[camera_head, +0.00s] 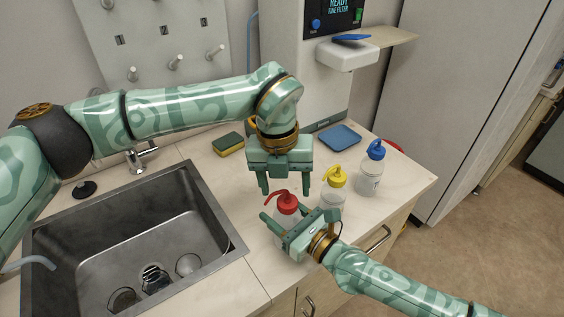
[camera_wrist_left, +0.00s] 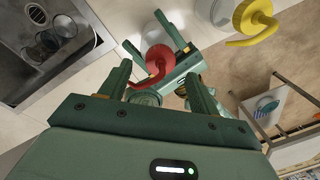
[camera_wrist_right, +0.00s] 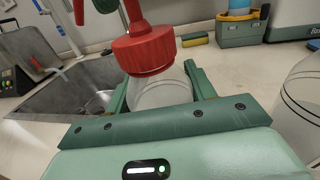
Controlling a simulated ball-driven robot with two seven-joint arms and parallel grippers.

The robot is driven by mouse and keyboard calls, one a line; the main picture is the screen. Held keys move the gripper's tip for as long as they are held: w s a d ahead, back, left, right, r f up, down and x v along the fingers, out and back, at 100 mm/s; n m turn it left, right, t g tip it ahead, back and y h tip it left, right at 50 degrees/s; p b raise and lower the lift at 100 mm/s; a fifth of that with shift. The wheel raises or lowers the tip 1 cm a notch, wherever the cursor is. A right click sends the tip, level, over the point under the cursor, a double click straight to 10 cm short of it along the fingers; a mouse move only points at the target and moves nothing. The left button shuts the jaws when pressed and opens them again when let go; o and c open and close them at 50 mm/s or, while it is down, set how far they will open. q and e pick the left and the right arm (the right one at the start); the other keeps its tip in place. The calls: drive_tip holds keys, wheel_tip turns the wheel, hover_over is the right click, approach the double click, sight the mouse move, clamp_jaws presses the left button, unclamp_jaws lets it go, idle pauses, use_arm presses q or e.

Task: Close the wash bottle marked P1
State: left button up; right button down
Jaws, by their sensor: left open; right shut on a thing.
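A clear wash bottle with a red cap and bent red spout (camera_head: 287,202) stands near the counter's front edge. I cannot read a P1 mark on it. My right gripper (camera_wrist_right: 158,88) is shut on its clear body, below the red cap (camera_wrist_right: 145,48). The cap sits at the bottle's top; I cannot tell whether it is screwed tight. My left gripper (camera_head: 284,188) points down, open, just above and behind the red cap. In the left wrist view, the red cap (camera_wrist_left: 160,60) shows between the left fingertips, apparently not gripped.
A yellow-capped bottle (camera_head: 334,184) and a blue-capped bottle (camera_head: 371,172) stand close to the right. A sink (camera_head: 130,245) lies left with glassware in it.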

sight(286, 199)
use_arm(q)
drive_tip(key=shift+d+f, duration=0.15)
drive_tip(key=shift+f, duration=1.5)
drive_tip(key=c, duration=1.1)
drive_tip(key=m, duration=0.5)
drive_tip(key=shift+w, duration=0.1)
drive_tip(key=o, duration=1.1)
drive_tip(key=shift+c, duration=0.2)
drive_tip(key=shift+r, duration=0.1)
drive_tip(key=shift+r, duration=2.2)
drive_tip(key=shift+o, duration=0.4)
